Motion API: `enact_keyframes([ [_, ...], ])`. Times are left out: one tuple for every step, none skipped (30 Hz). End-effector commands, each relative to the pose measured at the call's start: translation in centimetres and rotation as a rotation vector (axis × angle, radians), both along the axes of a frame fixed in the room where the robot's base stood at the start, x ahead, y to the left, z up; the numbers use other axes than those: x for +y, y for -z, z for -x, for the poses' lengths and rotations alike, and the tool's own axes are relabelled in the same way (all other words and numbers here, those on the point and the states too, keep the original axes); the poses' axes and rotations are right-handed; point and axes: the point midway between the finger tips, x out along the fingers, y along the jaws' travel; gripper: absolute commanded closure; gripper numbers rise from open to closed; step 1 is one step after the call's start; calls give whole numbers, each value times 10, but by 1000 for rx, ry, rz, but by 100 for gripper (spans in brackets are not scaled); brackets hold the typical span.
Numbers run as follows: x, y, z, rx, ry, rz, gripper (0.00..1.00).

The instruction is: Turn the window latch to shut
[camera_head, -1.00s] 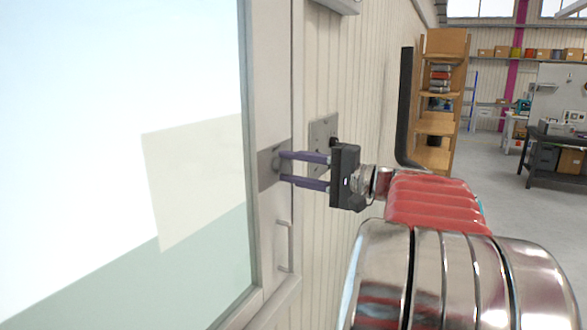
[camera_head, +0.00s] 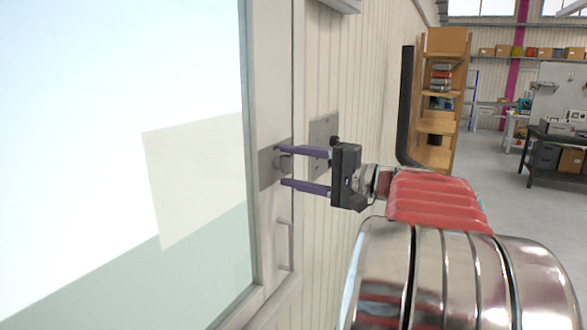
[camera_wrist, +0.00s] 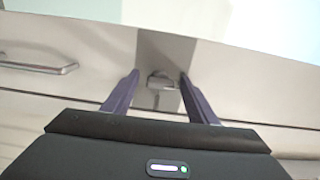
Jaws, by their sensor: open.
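The window latch (camera_head: 283,162) is a small metal knob on a grey plate (camera_head: 267,166) on the window frame. In the wrist view the latch (camera_wrist: 161,80) shows between my two purple fingers. My gripper (camera_head: 283,166) is open, its fingertips above and below the latch in the head view, with gaps on both sides. In the wrist view my gripper (camera_wrist: 158,78) has a finger on each side of the latch. I cannot tell whether either finger touches it.
A bar handle (camera_head: 285,244) sits lower on the window frame; it shows at left in the wrist view (camera_wrist: 38,65). A second metal plate (camera_head: 323,132) is on the wall beside the frame. A wooden shelf (camera_head: 436,125) and a workbench (camera_head: 556,143) stand farther back, with open floor between.

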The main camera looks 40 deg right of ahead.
Motion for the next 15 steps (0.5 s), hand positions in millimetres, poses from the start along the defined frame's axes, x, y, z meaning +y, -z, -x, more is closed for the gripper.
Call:
enact_keyframes([
  [-1,0,2,0,1,0,47],
  [-2,0,4,0,1,0,47],
  [-3,0,6,0,2,0,47],
  [-4,0,9,0,2,0,47],
  [-5,0,11,0,3,0,47],
  [-7,0,15,0,4,1,47],
  [-8,0,19,0,3,1,47],
  [-9,0,23,0,3,0,47],
  [-11,0,28,0,4,0,47],
  [-13,0,32,-1,4,0,47],
  [-14,0,36,-1,4,0,47],
  [-16,0,42,0,5,0,47],
  [-18,0,46,0,4,0,47],
  [-19,0,50,0,3,0,47],
  [-21,0,56,1,4,0,47],
])
